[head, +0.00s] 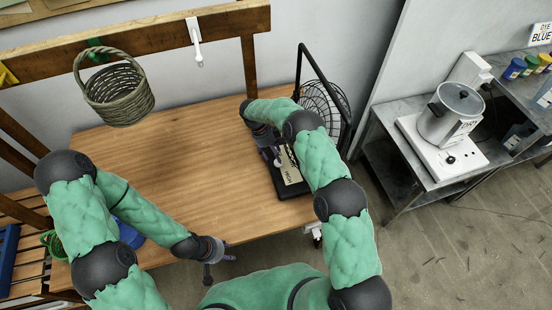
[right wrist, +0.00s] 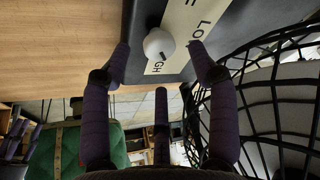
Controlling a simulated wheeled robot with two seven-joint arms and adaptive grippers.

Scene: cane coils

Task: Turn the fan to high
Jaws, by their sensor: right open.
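The fan (head: 324,100) stands at the right end of the wooden table, with a black wire guard and a black base. A cream label strip (head: 288,166) on its base shows "HIGH" in the head view. In the right wrist view the strip (right wrist: 190,27) shows "LOW" and the letters "GH". A round white knob (right wrist: 158,42) sits beside it, with a small dark mark at its lower edge. My right gripper (right wrist: 160,55) is open, its fingertips on either side of the knob with gaps. My left gripper (head: 219,268) is open and empty near the table's front edge.
A woven basket (head: 114,91) hangs from a wooden rail at the upper left. A white hook (head: 195,42) hangs beside it. A steel pot (head: 450,114) stands on a white hotplate (head: 470,155) on the bench at right. The middle of the table (head: 175,160) is clear.

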